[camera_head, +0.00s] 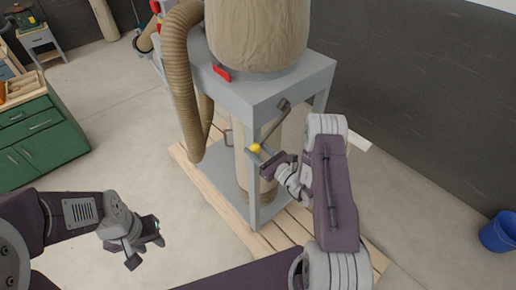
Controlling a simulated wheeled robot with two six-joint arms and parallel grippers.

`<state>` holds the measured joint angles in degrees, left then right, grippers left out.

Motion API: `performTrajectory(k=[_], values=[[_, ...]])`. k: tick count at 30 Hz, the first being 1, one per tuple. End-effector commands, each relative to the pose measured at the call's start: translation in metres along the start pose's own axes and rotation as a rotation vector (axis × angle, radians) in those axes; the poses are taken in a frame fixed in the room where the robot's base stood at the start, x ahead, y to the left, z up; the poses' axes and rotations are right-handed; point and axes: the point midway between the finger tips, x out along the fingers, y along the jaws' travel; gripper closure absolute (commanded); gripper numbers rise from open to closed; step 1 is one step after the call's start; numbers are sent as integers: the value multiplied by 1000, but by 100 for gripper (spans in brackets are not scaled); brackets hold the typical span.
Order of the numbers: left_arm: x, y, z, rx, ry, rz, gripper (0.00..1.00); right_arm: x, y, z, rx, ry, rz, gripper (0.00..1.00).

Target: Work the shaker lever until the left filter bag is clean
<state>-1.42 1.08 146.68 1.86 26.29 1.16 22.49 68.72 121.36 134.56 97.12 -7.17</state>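A large beige filter bag (258,35) stands on top of the grey dust collector frame (262,95), its upper part cut off by the picture edge. I cannot tell whether it is the left one. My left gripper (146,246) is open and empty above the floor, away from the machine.
A ribbed hose (180,85) runs down the machine's left side. A pale lower bag (243,150) hangs inside the frame. The machine stands on a wooden pallet (228,206). A green cabinet (42,140) is at left, a blue bucket (498,232) at right.

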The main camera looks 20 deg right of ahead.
Motion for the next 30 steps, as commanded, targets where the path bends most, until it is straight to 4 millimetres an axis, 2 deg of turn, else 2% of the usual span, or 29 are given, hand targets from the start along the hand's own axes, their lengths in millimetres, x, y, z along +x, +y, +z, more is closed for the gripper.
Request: performTrajectory(k=[5, 9, 12, 19, 22, 27, 30], values=[[14, 0, 2, 0, 0, 0, 64, 0, -7, -14, -1, -2, -2, 57], [40, -1, 4, 0, 0, 0, 64, 0, -23, -38, -2, -2, -4, 57], [53, -1, 6, 0, 0, 0, 64, 0, -33, -49, -2, -2, -3, 57], [49, -1, 5, 0, 0, 0, 64, 0, -35, -45, 0, -1, -1, 57], [55, -1, 6, 0, 0, 0, 64, 0, -40, -51, -1, -2, -1, 57], [84, -2, 9, 0, 0, 0, 64, 0, -67, -73, -4, -3, -4, 57], [93, -2, 10, 0, 0, 0, 64, 0, -79, -78, -3, -2, -2, 57]])
